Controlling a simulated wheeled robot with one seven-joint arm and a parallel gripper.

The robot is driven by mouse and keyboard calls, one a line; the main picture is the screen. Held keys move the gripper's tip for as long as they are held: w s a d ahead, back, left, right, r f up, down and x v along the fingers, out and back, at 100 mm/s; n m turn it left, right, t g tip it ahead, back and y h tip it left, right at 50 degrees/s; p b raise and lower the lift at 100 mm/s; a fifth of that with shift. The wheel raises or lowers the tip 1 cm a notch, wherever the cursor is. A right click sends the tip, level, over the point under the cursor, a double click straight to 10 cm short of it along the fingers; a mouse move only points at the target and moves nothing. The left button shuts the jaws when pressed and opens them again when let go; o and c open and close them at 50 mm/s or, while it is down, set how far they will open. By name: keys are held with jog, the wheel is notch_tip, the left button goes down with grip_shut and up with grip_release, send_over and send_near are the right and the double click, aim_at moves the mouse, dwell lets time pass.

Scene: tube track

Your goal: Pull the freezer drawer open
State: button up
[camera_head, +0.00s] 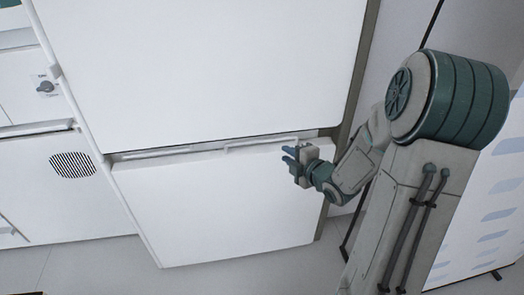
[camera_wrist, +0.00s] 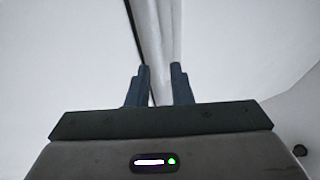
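The white freezer drawer (camera_head: 212,208) is the lower front of a tall white fridge. A narrow gap shows along its top edge, below the upper door (camera_head: 200,70). A thin white handle (camera_head: 260,143) runs along the right part of that top edge. My gripper (camera_head: 291,157) is at the drawer's top right, close to the handle's right end. In the wrist view my gripper's two dark fingers (camera_wrist: 161,80) stand apart. A pale strip runs between them, beside a dark line. I cannot tell whether the fingers touch it.
White cabinets with a dark knob (camera_head: 45,87) and a round vent (camera_head: 73,165) stand left of the fridge. A white panel with blue marks (camera_head: 495,215) stands at the right. The grey floor (camera_head: 210,276) in front of the drawer is clear.

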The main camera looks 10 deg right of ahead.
aim_at(264, 141)
jog(key=shift+n+t+y, duration=0.4)
jog(key=shift+n+y, duration=0.1)
jog(key=x, duration=0.4)
jog(key=b+x, duration=0.1)
jog(key=x, duration=0.9)
jog(key=shift+s+a+f+b, duration=0.1)
jog(key=shift+a+f+b, duration=0.05)
jog(key=shift+f+b, duration=0.2)
grip_shut()
